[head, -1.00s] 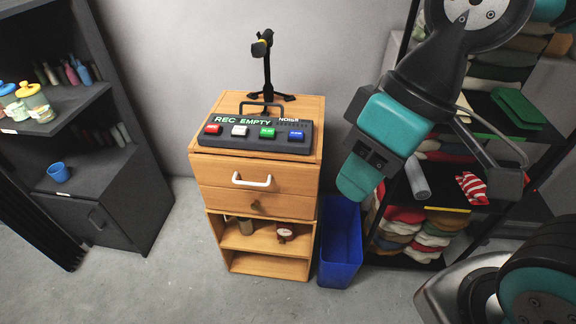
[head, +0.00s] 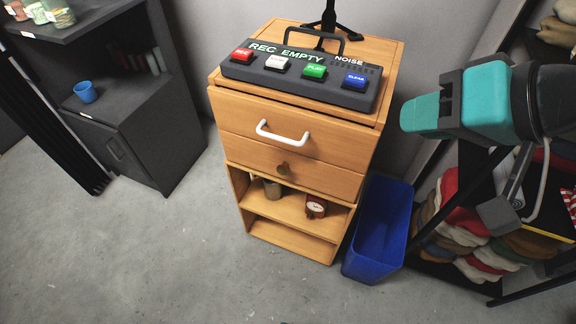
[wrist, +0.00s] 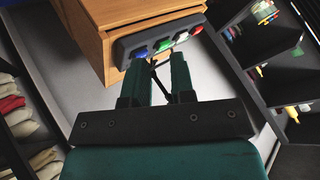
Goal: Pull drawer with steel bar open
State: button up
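The wooden cabinet (head: 310,118) stands at the middle of the head view. The cabinet's wooden side and top (wrist: 95,30) show at the upper left of the wrist view. My gripper (head: 412,115) is to the right of the cabinet, apart from the handle, with its fingers pointing left. In the wrist view my gripper (wrist: 157,75) has two teal fingers spread apart with nothing held between them.
A button panel (head: 300,75) sits on the cabinet top, before a black stand (head: 328,22). A blue bin (head: 380,232) stands right of the cabinet, beside a shelf of folded cloths (head: 455,215). A dark shelf unit (head: 125,125) is on the left. Floor in front is clear.

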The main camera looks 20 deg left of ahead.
jog(key=w+a+f+m+t+y+b, duration=0.2)
jog(key=a+f+t+b, duration=0.15)
jog(key=f+b, duration=0.5)
jog(key=w+a+f+m+t+y+b, duration=0.15)
jog(key=a+f+b, duration=0.25)
jog(key=f+b, duration=0.45)
jog(key=m+t+y+b, duration=0.5)
jog(key=t+b, duration=0.1)
jog(key=b, duration=1.2)
send_near(287, 141)
jog(key=shift+n, duration=0.25)
jog(key=p+x, duration=0.8)
jog(key=p, duration=0.1)
jog(key=shift+w+a+r, duration=0.15)
jog(key=shift+w+a, duration=0.05)
jog(key=shift+w, duration=0.15)
jog(key=shift+w+a+p, duration=0.5)
jog(key=shift+p, duration=0.35)
jog(key=shift+c, duration=0.2)
grip_shut()
